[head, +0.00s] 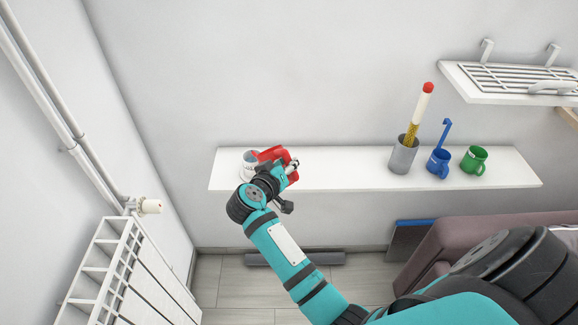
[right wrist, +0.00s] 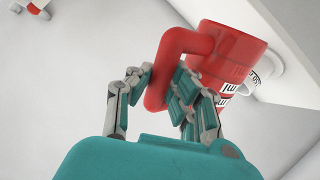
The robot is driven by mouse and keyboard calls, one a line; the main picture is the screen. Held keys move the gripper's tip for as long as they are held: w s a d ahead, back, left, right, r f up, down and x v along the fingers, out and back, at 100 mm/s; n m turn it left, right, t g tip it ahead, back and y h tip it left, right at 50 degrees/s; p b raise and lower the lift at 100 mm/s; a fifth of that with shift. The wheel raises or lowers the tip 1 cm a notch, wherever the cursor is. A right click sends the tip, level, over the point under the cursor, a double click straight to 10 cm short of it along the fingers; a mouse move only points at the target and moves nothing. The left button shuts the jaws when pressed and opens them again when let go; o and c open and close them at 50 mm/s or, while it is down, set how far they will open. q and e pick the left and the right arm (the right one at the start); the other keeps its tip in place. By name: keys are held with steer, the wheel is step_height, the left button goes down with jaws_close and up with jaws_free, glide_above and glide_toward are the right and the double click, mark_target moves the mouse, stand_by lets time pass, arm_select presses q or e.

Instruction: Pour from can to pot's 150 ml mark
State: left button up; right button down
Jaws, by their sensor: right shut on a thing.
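A red can (head: 271,154) with a thick handle is held by my right gripper (head: 286,182) above the shelf. In the right wrist view the fingers of the right gripper (right wrist: 158,98) are closed around the handle of the red can (right wrist: 232,50). The can looks tilted toward the pot. A white pot (head: 247,170) stands on the left part of the shelf, close beside the can and partly behind it. In the right wrist view part of the pot (right wrist: 264,69) shows behind the can. Its marks and any contents cannot be read. My left gripper is out of view.
The white shelf (head: 340,172) is bare in its middle. A grey cup with long items (head: 402,157), a blue mug (head: 437,164) and a green mug (head: 474,160) stand toward its right end. A wall rack (head: 520,82) hangs above. A radiator (head: 125,270) stands at left.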

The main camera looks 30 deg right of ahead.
mark_target(288, 157)
steer(key=shift+r+m+t, duration=0.45)
steer(key=shift+m+t, duration=0.05)
steer(key=shift+m, duration=0.2)
step_height(288, 157, up, 2)
steer(key=m+t+h+b, duration=0.1)
steer(key=m+t, duration=0.1)
steer(key=shift+m+b, duration=0.3)
steer(key=shift+b, duration=0.05)
steer(key=s+d+f+m+t+h+b, duration=0.1)
steer(key=s+f+b, duration=0.5)
steer(key=f, duration=0.5)
steer(key=shift+s+f+m, duration=0.25)
steer(key=shift+s+m, duration=0.15)
steer(key=shift+s, duration=0.85)
